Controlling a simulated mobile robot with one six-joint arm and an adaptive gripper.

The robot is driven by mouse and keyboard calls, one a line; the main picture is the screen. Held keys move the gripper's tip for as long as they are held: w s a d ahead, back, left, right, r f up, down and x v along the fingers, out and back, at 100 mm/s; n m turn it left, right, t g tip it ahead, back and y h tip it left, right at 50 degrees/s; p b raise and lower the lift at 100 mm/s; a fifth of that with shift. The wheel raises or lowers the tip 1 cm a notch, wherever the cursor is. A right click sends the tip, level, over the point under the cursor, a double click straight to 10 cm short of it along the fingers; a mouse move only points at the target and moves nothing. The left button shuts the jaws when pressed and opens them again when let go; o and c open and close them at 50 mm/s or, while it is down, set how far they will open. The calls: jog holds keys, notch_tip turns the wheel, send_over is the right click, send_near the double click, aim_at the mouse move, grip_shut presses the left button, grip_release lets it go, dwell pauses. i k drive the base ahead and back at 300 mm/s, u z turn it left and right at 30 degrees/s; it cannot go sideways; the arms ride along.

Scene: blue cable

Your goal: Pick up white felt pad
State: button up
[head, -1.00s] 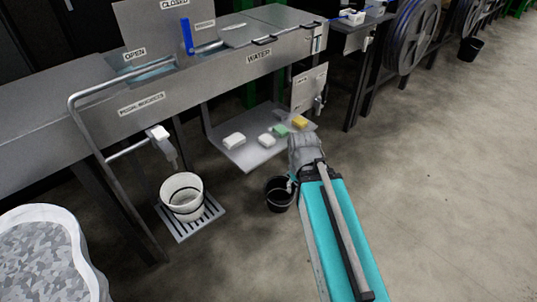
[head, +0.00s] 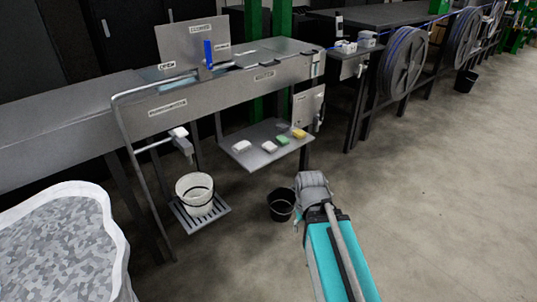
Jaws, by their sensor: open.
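Two white pads lie on the low grey shelf (head: 240,158) under the water trough. The left white pad (head: 241,146) is nearest the shelf's left end. The other white pad (head: 269,147) lies to its right, close to the green pad (head: 282,140). I cannot tell which white one is felt. My gripper (head: 298,221) is at the end of the teal arm, in front of and to the right of the shelf, apart from the pads. It is open and holds nothing that shows. My wrist hides most of it.
A yellow pad (head: 299,133) lies at the shelf's right end. A black bucket (head: 281,205) stands on the floor left of my gripper. A white bucket (head: 195,187) stands on a grate under a tap. A white bin (head: 110,235) is at left.

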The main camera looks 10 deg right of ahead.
aim_at(267, 147)
jog(key=u, duration=0.45)
jog(key=i, duration=0.95)
